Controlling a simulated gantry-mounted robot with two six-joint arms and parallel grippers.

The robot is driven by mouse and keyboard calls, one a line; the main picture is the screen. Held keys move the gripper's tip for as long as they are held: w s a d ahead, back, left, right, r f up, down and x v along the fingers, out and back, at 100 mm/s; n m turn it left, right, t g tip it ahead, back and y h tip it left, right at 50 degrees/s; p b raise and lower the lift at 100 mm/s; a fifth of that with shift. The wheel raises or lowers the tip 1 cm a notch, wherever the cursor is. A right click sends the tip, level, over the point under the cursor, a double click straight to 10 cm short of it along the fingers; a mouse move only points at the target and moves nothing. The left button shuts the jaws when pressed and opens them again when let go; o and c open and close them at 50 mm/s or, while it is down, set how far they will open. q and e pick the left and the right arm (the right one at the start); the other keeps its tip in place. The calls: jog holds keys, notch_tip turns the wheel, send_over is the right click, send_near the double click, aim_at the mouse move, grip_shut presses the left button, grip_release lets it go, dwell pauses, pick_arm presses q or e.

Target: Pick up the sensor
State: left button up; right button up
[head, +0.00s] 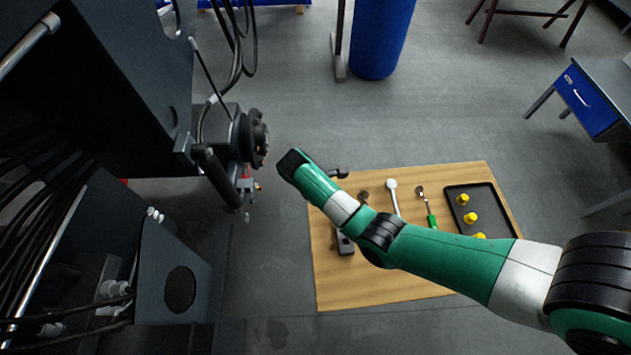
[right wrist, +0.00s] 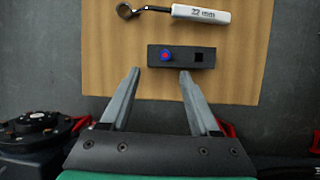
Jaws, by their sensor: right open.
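A dark rectangular block (right wrist: 203,58) lies on the wooden board in the right wrist view. A small round piece with a blue rim and red centre (right wrist: 165,56) sits in its left part, probably the sensor; a square black opening is at its right. My right gripper (right wrist: 160,73) is open and empty, its two fingertips just short of the block's near edge. In the head view the block (head: 345,243) shows partly behind my right arm, and the right gripper's fingers are hidden. My left gripper is not in view.
A wrench with a white "22 mm" handle (right wrist: 202,15) lies beyond the block. On the wooden board (head: 370,290) are more tools, including a green-handled one (head: 431,220), and a black tray (head: 500,215) with yellow pieces. The dark harvester chassis (head: 100,80) stands at the left.

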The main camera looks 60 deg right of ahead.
jog(key=b+x, duration=0.1)
jog(key=x, duration=0.1)
jog(key=a+b+x, duration=0.1)
jog(key=x, duration=0.1)
jog(key=b+x, duration=0.1)
jog(key=x, duration=0.1)
jog(key=shift+s+a+f, duration=0.1)
jog(key=shift+s+f, duration=0.3)
jog(key=x, duration=0.1)
jog(key=b+x, duration=0.1)
jog(key=x, duration=0.1)
jog(key=b+x, duration=0.1)
jog(key=shift+w+d+f, duration=0.2)
jog(key=shift+f, duration=0.2)
jog(key=shift+s+f, duration=0.1)
jog(key=shift+f, duration=0.2)
